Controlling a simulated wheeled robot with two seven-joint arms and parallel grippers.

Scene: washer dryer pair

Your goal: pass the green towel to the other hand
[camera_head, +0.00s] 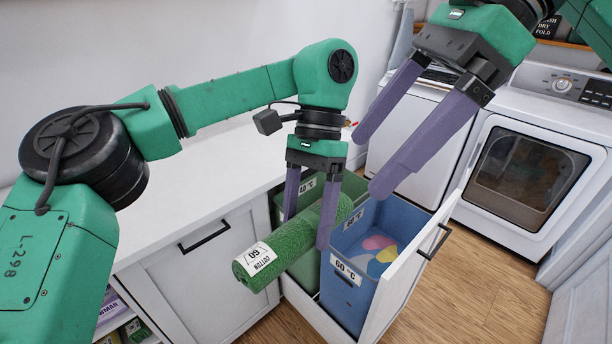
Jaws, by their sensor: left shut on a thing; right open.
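The green towel (283,250) is a rolled cylinder with a white label reading "COTTON 60" near its lower left end. My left gripper (304,228) points down with its purple fingers on either side of the roll and is shut on it. The towel is held above the open drawer, its lower left end sticking out toward the cabinet front. My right gripper (378,165) is open and empty, up and to the right of the towel, its fingers pointing down and left. It does not touch the towel.
A pulled-out drawer (397,300) holds a green bin (303,272) and a blue bin (345,297) with colourful cloth inside. A white counter (190,205) is at left. A white dryer (535,125) and another white appliance (405,125) stand behind.

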